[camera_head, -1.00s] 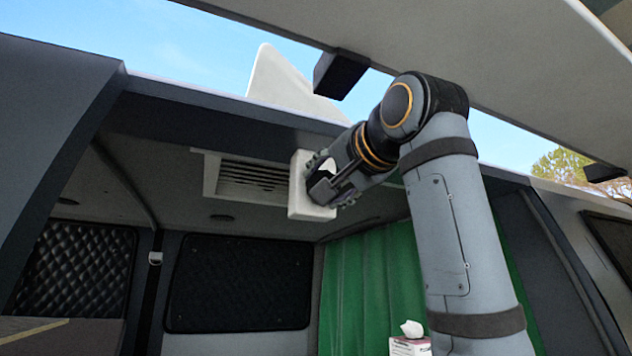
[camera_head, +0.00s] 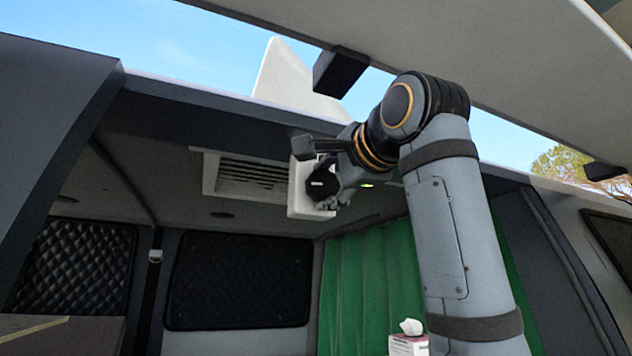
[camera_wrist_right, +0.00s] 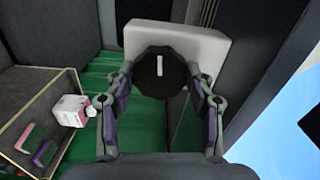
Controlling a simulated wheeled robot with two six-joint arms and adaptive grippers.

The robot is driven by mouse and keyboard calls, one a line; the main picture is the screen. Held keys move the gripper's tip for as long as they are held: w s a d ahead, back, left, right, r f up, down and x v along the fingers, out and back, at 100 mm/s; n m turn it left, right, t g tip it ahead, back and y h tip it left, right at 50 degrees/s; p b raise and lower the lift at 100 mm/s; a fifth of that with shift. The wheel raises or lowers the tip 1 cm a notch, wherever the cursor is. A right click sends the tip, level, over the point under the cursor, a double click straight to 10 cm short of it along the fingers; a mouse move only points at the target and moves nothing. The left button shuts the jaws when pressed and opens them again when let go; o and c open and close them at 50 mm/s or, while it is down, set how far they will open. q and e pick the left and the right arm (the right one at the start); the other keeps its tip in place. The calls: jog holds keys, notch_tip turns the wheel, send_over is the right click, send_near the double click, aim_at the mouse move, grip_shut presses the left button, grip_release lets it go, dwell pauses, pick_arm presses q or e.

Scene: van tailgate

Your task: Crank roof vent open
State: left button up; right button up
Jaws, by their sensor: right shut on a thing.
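The roof vent's white lid (camera_head: 290,80) stands tilted up above the van's roof edge in the head view. A white housing (camera_head: 297,188) hangs under the ceiling; it also shows in the wrist view (camera_wrist_right: 205,45). On its face is a round black knob (camera_wrist_right: 160,88) with a white mark that points upright in the wrist view. My right gripper (camera_head: 326,176) is at the housing, turned on its wrist. In the wrist view its fingers are shut on the knob, one on each side. My left gripper is not in view.
A slatted grille (camera_head: 250,179) is set in the ceiling left of the housing. The raised tailgate (camera_head: 480,65) and its dark bracket (camera_head: 339,72) are close above my arm. A green curtain (camera_head: 370,275) and a tissue box (camera_head: 408,345) are below.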

jog(key=shift+s+r, duration=0.1)
jog(key=shift+r, duration=0.1)
dwell(0.3)
jog(key=o, duration=1.2)
jog(key=shift+a, duration=0.25)
jog(key=shift+c, duration=0.2)
jog(key=shift+s, duration=0.1)
jog(key=shift+d+f, duration=0.1)
jog(key=shift+s+d, duration=0.1)
jog(key=shift+s, duration=0.05)
jog(key=v, duration=1.1)
jog(key=shift+s, duration=0.3)
